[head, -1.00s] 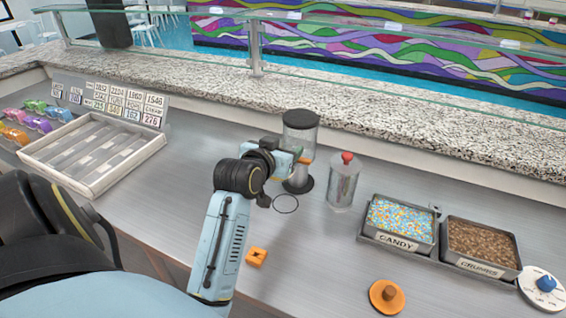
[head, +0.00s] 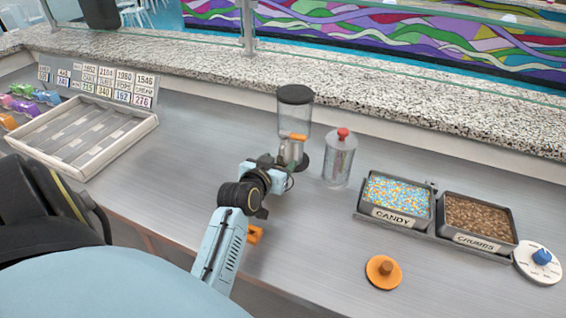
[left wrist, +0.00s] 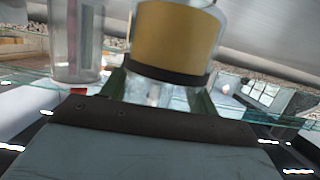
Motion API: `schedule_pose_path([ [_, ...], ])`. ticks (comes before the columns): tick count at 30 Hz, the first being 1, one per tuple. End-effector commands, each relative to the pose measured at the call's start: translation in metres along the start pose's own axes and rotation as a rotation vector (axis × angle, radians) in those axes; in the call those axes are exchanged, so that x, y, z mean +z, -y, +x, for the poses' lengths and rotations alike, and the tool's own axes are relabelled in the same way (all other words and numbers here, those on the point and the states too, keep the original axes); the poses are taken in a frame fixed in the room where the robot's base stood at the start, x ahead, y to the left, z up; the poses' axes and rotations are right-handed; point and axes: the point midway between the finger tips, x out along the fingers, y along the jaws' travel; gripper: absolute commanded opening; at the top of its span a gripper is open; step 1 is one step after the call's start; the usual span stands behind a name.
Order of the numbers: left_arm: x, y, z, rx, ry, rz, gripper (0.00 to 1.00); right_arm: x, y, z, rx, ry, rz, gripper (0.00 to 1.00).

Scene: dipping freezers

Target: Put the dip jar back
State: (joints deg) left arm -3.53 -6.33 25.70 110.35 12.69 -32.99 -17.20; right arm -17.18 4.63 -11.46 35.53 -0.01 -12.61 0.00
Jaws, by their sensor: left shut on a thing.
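My left gripper (head: 280,180) is low over the counter in the head view, just in front of a tall clear canister (head: 294,115) with a dark lid. In the left wrist view its fingers (left wrist: 158,92) are shut on the dip jar (left wrist: 178,38), which has a golden body, a dark band and a clear part between the fingers. I cannot tell whether the jar touches the counter. My right gripper is not in view.
A clear bottle with a red knob (head: 339,165) stands close right of the gripper. Candy (head: 395,219) and crumbs (head: 478,241) trays are further right. An orange block (head: 254,234) is beside my arm; an orange lid (head: 383,273) lies in front. The counter's left middle is clear.

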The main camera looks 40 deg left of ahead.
Motion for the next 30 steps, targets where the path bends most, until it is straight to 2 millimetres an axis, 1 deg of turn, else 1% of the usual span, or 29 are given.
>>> schedule_pose_path([
  [1, 0.007, 0.0, 0.002, 0.0, 0.0, 0.0, 0.26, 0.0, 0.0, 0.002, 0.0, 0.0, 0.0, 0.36],
  [4, 0.011, 0.0, 0.004, 0.0, -0.002, 0.0, 0.26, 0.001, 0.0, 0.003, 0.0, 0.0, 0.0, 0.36],
  [7, 0.008, 0.0, 0.013, 0.0, -0.006, 0.0, 0.26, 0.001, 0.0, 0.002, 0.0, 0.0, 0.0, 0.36],
  [11, 0.001, 0.0, 0.034, -0.001, -0.006, -0.001, 0.26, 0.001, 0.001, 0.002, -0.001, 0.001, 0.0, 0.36],
  [15, 0.005, 0.001, 0.042, -0.001, -0.001, 0.001, 0.26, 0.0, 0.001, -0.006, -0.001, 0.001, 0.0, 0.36],
  [25, 0.007, 0.0, 0.044, -0.001, -0.003, 0.001, 0.26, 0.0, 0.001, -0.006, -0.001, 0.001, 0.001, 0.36],
  [29, 0.012, 0.0, 0.045, 0.0, -0.002, 0.002, 0.26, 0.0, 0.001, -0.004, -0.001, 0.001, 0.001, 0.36],
  [30, 0.013, 0.0, 0.045, 0.0, 0.0, 0.001, 0.63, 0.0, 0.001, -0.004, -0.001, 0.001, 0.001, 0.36],
])
